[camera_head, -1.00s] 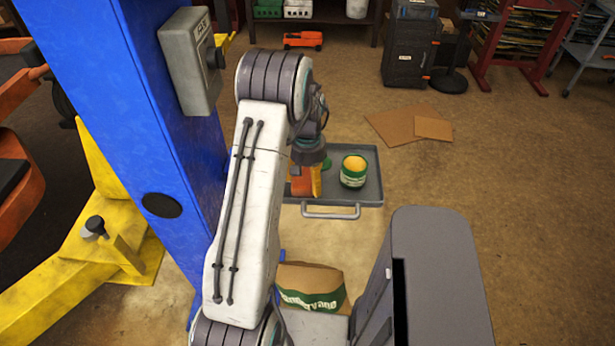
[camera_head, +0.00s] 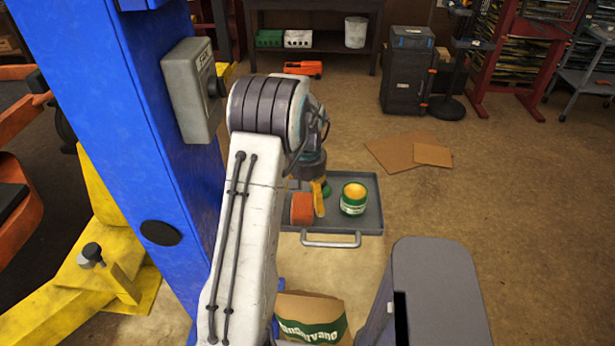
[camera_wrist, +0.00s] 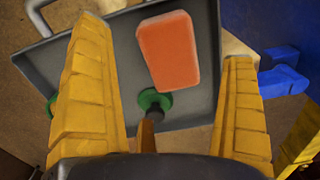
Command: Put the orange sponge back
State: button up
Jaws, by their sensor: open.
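The orange sponge (camera_head: 302,208) lies on the left part of a grey tray (camera_head: 340,222) in the head view. In the wrist view the sponge (camera_wrist: 168,50) lies flat on the tray (camera_wrist: 120,62), beyond and between my yellow fingers. My gripper (camera_head: 318,196) is above the tray, just right of the sponge in the head view. In the wrist view my gripper (camera_wrist: 168,85) is open and empty, and its fingers are apart from the sponge.
A green tin with yellow contents (camera_head: 354,198) stands on the tray's right side. A green round thing with a dark handle (camera_wrist: 153,104) lies beside the sponge. A blue lift post (camera_head: 160,130) stands close on the left. A paper bag (camera_head: 312,318) sits in front of the tray.

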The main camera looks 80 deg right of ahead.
aim_at(308, 204)
notch_tip(308, 204, up, 5)
jog(key=shift+f, duration=0.1)
jog(key=w+a+r+n+h+b, duration=0.15)
jog(key=w+a+r, duration=0.25)
jog(key=w, duration=0.4)
jog(key=w+a+r+n+y+b, duration=0.1)
jog(key=w+a+r+n, duration=0.25)
jog(key=w, duration=0.45)
jog(key=w+a+r+n+t+h, duration=0.1)
jog(key=w+a+r+n, duration=0.25)
jog(key=w+a, duration=0.75)
jog(key=s+a+n+t, duration=0.1)
jog(key=a+n, duration=0.2)
jog(key=a, duration=0.6)
jog(key=s+a+f+n+t+y, duration=0.1)
jog(key=s+a+n, duration=0.1)
jog(key=a, duration=0.7)
jog(key=s+a+f+n+t, duration=0.1)
jog(key=s+a+n, duration=0.1)
jog(key=a, duration=0.7)
jog(key=shift+s+n, duration=0.25)
jog(key=shift+n, duration=0.6)
jog(key=shift+y, duration=0.25)
jog(key=shift+c, duration=0.3)
